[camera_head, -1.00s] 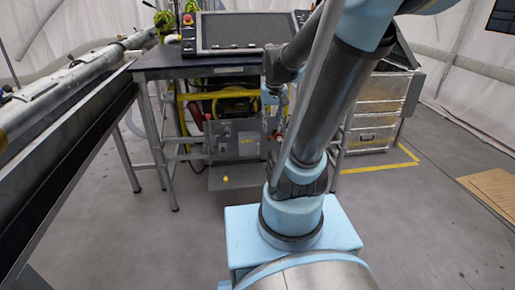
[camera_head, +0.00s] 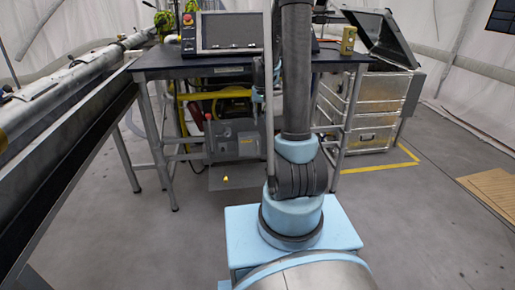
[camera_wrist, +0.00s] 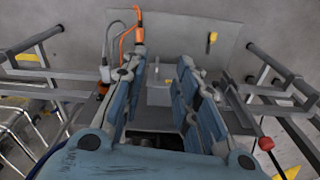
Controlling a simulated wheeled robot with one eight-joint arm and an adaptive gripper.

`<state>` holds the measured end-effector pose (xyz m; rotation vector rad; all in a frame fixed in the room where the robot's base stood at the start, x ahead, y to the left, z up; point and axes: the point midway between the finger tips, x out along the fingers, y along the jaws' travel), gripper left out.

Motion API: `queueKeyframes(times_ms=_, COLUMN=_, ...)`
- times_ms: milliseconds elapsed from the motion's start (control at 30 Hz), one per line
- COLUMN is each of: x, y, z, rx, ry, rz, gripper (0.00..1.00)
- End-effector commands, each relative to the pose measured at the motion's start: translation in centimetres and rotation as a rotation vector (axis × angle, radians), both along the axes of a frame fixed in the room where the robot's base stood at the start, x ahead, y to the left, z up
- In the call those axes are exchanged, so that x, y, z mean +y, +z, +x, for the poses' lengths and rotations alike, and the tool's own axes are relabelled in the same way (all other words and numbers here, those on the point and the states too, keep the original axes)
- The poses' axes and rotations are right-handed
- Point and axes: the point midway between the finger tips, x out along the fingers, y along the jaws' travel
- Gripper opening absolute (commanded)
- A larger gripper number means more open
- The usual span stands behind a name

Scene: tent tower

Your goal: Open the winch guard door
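The winch guard is a grey box (camera_head: 236,143) with a yellow label, under the dark-topped table. A flat grey panel (camera_head: 236,178) with a small yellow knob projects at its bottom edge; I take this to be the guard door. The panel (camera_wrist: 180,35) and its yellow knob (camera_wrist: 212,38) also show at the top of the wrist view. My gripper (camera_wrist: 162,66) is open and empty, its blue-padded fingers apart in front of the guard. The panel lies beyond the fingertips, with no contact visible. In the head view my arm hides most of the gripper.
A red-tipped lever (camera_wrist: 267,143) shows right of my gripper in the wrist view. Table legs (camera_head: 158,150) and rails flank the guard. A monitor (camera_head: 230,32) stands on the table. Metal cases (camera_head: 372,115) stand right. Floor is clear in front of the guard.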

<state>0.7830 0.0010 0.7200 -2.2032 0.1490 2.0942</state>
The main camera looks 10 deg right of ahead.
Motion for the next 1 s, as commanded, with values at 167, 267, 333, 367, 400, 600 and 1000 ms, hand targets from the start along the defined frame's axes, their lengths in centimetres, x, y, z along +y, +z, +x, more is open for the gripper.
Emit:
queueKeyframes(times_ms=167, x=0.0, y=-3.9, z=3.6, rx=0.016, ry=-0.018, rz=0.0, gripper=0.28)
queueKeyframes(times_ms=267, x=0.0, y=-6.3, z=5.4, rx=0.024, ry=-0.027, rz=0.001, gripper=0.28)
queueKeyframes(times_ms=333, x=0.0, y=-8.0, z=6.5, rx=0.03, ry=-0.033, rz=0.001, gripper=0.28)
queueKeyframes(times_ms=367, x=0.0, y=-8.7, z=6.9, rx=0.033, ry=-0.036, rz=0.0, gripper=0.28)
queueKeyframes(times_ms=400, x=0.0, y=-9.7, z=7.4, rx=0.036, ry=-0.039, rz=0.001, gripper=0.28)
queueKeyframes(times_ms=600, x=0.0, y=-13.2, z=9.2, rx=0.048, ry=-0.053, rz=0.001, gripper=0.28)
queueKeyframes(times_ms=1000, x=0.0, y=-16.4, z=9.7, rx=0.053, ry=-0.058, rz=0.001, gripper=0.28)
